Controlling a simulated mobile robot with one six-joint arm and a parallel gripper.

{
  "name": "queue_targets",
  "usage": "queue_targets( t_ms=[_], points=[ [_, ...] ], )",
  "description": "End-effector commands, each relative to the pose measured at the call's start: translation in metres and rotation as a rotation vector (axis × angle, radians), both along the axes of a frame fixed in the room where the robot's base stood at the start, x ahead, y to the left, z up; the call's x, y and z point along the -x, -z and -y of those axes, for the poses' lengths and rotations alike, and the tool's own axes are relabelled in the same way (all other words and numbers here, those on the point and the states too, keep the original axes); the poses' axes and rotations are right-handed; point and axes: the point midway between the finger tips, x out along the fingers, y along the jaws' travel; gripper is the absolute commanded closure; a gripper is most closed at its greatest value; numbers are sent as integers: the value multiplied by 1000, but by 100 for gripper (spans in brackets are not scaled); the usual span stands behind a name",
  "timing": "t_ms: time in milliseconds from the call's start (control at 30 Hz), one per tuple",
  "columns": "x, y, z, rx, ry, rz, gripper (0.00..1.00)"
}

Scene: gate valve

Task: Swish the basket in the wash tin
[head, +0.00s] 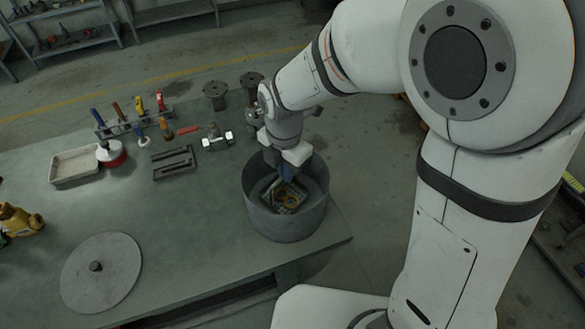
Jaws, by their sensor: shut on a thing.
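The wash tin (284,225) is a round grey metal tub near the right end of the workbench. The basket (292,207) is a small, dark, squarish frame inside the tin, with orange-yellow pieces (283,198) showing in it. My gripper (285,178) reaches down into the tin from above and is shut on the basket at its far side. The fingertips and the exact grip are partly hidden by the gripper body and the dark tin interior. I cannot tell whether the basket touches the tin's floor.
A round lid with a knob (101,273) lies at the bench's front left. A shallow tray (74,167), a tool rack (130,124), a dark slotted block (174,162) and a small metal valve part (216,138) stand farther back. Two dark flanged parts (215,95) stand behind the tin. The bench middle is clear.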

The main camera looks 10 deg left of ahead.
Motion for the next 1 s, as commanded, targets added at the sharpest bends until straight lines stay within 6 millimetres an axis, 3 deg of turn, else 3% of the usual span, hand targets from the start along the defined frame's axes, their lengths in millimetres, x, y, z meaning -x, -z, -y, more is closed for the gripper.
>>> queue_targets(
  t_ms=[367,1000],
  points=[
    [0,11,0,0,0,0,100],
    [0,-4,0,-1,0,1,100]
  ],
)
